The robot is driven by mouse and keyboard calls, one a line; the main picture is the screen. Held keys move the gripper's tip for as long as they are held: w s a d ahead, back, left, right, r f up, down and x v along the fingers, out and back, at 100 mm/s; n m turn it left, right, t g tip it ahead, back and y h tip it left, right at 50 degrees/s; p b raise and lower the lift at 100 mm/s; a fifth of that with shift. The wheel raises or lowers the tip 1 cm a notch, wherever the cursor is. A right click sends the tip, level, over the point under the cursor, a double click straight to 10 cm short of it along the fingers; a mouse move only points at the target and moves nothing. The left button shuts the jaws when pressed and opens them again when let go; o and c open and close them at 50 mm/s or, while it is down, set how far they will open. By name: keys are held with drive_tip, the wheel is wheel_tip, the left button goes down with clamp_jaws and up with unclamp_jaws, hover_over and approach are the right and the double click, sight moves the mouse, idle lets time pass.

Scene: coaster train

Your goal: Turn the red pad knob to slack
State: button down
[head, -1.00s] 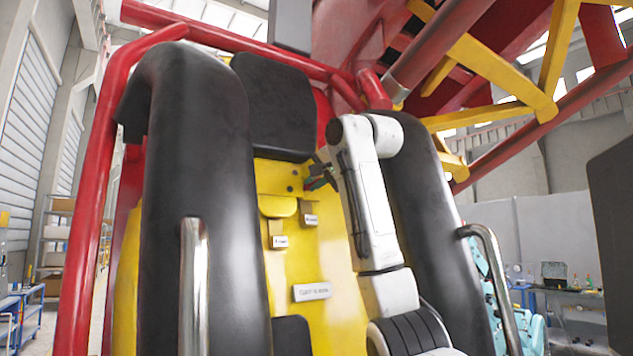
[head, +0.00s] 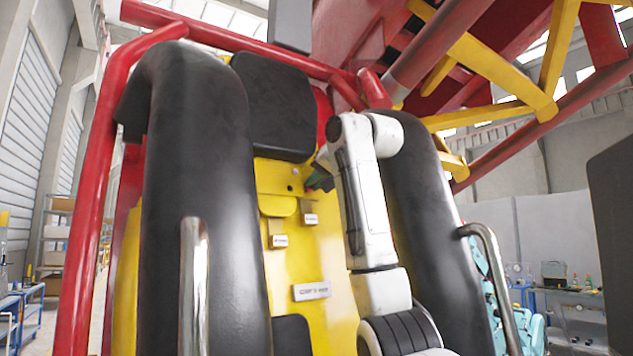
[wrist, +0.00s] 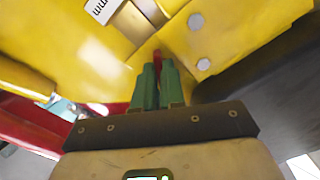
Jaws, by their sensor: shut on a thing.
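The red pad knob (wrist: 157,55) shows as a small red tip between the green fingertips in the wrist view. It stands at the yellow panel below the black headrest pad. My gripper (wrist: 157,72) is shut on it, and the fingers hide most of the knob. In the head view my gripper (head: 320,183) is at the panel's upper right, partly behind my white arm. The knob itself cannot be made out there, and its setting cannot be read.
Two thick black shoulder restraints (head: 200,170) flank the yellow seat back (head: 300,262), with metal handles (head: 194,280) in front. Small white tags (head: 311,219) hang below the knob area. The black headrest (head: 272,105) is just above.

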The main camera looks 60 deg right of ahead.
drive_tip(key=shift+n, duration=0.5)
drive_tip(key=c, duration=1.2)
unclamp_jaws()
